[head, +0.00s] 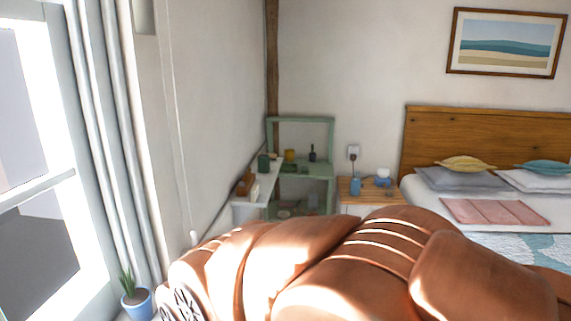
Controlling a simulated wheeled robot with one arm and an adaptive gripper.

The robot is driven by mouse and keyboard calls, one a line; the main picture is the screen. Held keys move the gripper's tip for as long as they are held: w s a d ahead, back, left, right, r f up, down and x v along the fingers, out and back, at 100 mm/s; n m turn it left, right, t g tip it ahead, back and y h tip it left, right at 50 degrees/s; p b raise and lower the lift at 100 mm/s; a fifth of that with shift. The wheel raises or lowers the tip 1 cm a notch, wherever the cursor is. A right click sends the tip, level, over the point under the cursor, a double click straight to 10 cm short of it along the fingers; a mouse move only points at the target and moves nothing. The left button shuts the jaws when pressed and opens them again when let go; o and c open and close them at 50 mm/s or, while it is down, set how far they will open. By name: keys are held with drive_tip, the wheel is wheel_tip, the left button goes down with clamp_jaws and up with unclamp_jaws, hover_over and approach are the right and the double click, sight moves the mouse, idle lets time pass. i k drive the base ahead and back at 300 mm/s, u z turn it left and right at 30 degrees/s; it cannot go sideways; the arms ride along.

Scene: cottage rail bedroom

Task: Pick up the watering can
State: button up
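I cannot make out a watering can for certain. Small objects stand far off on a white shelf unit (246,214), on a green shelf (305,172) and on a wooden nightstand (372,199), too small to name surely. Among them are a dark green pot-like object (263,163), a yellow one (290,155) and a dark bottle shape (312,153). A blue cup-like object (355,187) stands on the nightstand. My gripper is not in view. My brown arm fills the lower middle and hides the floor and the lower furniture.
A bed with a wooden headboard (480,142) and pillows stands at the right. A window (38,180) and pale curtain are at the left. A potted plant in a blue pot (137,304) stands at the lower left. A framed picture (506,43) hangs above the bed.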

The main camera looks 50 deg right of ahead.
sight(263, 164)
drive_tip(key=z, duration=1.95)
drive_tip(key=i, duration=1.75)
drive_tip(key=u, duration=1.1)
drive_tip(key=i, duration=0.5)
drive_tip(key=u, duration=0.6)
